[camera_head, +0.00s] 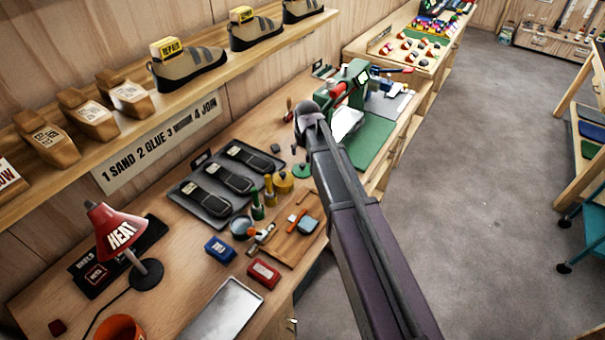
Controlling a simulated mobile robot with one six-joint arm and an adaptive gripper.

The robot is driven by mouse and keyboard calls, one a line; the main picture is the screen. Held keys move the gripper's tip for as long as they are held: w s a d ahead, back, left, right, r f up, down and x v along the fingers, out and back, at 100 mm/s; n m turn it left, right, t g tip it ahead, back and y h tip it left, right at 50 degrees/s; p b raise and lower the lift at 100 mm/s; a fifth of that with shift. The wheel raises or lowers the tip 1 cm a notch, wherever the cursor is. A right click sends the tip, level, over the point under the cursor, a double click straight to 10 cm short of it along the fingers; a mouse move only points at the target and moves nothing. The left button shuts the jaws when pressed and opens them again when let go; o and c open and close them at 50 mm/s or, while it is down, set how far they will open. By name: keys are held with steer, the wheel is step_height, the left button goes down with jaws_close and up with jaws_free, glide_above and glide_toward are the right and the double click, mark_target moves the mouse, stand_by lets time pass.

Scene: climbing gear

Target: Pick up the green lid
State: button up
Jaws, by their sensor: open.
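A small flat green disc, which looks like the green lid (301,171), lies on the wooden workbench (185,268) near the middle of the view. It is just left of my dark arm and right of a yellow pot. My arm reaches up from the lower right, and its rounded end shows above the lid in the picture. I cannot make out my gripper's fingers. The bench just right of the lid is hidden behind my arm.
A yellow pot (284,183) and upright bottles crowd the lid's left side. A tray of black soles (212,205) lies further left. A green machine (350,85) stands beyond. A red heat lamp (120,232) is front left. Open floor (480,190) lies right.

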mark_target(303, 165)
steer(key=shift+b+x, duration=2.2)
steer(key=shift+x, duration=0.4)
steer(key=shift+f, duration=0.15)
steer(key=shift+b+x, duration=2.45)
steer(key=shift+b, duration=0.05)
steer(key=shift+d, duration=0.1)
steer(key=shift+s, duration=0.1)
jaws_close()
